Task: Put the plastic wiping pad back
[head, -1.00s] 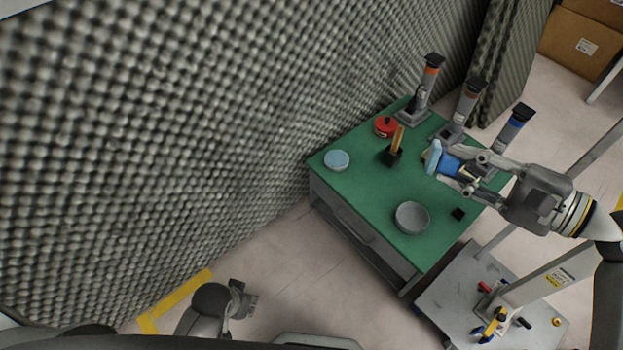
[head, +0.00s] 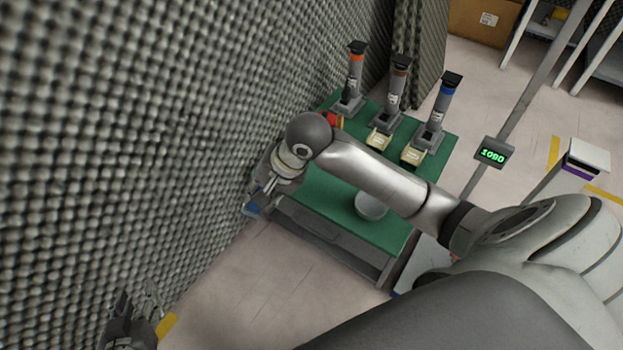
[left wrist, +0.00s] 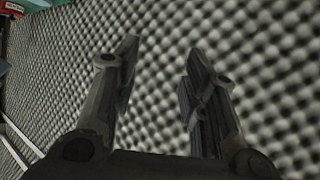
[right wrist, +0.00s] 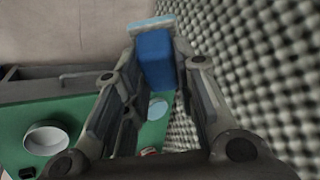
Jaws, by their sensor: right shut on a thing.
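The wiping pad shows in the right wrist view as a blue block (right wrist: 156,58) with a pale blue face (right wrist: 152,24). My right gripper (right wrist: 158,75) is shut on the blue block. In the head view the right gripper (head: 262,193) holds the pad (head: 250,208) out by the table's left edge, close to the foam wall, pad end pointing down. A round pale blue dish (right wrist: 157,108) lies on the green tabletop; in the head view my arm hides it. My left gripper (head: 143,305) is empty near the foam wall; its fingers stand apart in the left wrist view (left wrist: 160,85).
The green table (head: 330,190) carries a grey bowl (head: 371,206) and three dispensers at the back, such as the blue-banded one (head: 439,108). Cream blocks (head: 412,156) sit by them. The foam wall (head: 120,130) closes off the left side.

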